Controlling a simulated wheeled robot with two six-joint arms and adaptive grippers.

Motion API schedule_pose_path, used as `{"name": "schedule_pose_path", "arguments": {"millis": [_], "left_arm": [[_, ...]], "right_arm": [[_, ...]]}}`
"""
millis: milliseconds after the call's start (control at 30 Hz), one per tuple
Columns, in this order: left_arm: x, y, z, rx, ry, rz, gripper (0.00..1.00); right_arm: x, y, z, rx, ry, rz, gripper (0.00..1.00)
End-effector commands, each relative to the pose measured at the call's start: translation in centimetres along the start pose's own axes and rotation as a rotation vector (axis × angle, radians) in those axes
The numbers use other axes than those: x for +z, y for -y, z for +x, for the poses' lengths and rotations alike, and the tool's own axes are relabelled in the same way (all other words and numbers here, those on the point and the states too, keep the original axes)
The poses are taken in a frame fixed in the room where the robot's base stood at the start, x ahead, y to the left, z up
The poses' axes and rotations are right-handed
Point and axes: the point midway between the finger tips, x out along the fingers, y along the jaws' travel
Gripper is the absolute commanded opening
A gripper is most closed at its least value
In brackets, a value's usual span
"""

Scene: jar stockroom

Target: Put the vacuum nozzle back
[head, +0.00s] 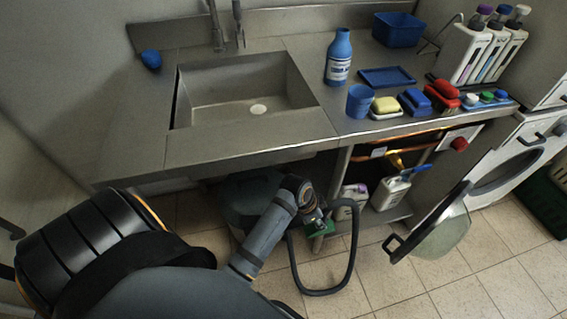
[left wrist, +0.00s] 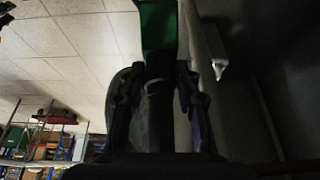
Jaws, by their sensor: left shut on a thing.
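My left gripper (head: 311,208) is under the front edge of the sink counter. It is shut on the vacuum nozzle, whose green end (head: 318,228) shows just below the fingers in the head view. In the left wrist view, a dark tube (left wrist: 159,115) stands between the two fingers, with a green part (left wrist: 158,27) beyond it. A black hose (head: 354,258) hangs in a loop beside the gripper, close to the floor. A dark green rounded body (head: 248,196), which looks like the vacuum, sits under the counter, partly hidden by my arm. My right gripper is not in view.
The steel counter (head: 240,148) overhangs the gripper. A shelf leg (head: 342,170) and white canisters (head: 390,192) stand just right of it. The tiled floor (head: 400,290) in front is clear.

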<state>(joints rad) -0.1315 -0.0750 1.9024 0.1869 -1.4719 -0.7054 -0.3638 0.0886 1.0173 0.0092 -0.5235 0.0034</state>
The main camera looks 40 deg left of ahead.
Motion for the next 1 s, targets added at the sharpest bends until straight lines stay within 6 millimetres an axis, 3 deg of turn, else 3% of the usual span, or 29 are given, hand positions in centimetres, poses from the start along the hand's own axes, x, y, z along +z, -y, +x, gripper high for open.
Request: {"name": "schedule_pose_path", "arguments": {"millis": [233, 533, 700, 1000], "left_arm": [[1.0, 1.0, 0.4, 0.0, 0.002, 0.019, 0.0], [7.3, 7.8, 1.8, -0.002, 0.007, 0.016, 0.0], [10.0, 9.8, 4.6, 0.003, 0.0, 0.012, 0.0], [11.1, 10.8, 5.5, 0.004, -0.003, 0.013, 0.0]], "right_arm": [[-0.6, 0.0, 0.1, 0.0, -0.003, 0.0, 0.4], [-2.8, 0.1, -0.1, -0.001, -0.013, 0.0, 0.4], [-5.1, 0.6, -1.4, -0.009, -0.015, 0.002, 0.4], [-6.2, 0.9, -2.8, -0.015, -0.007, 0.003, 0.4]]}}
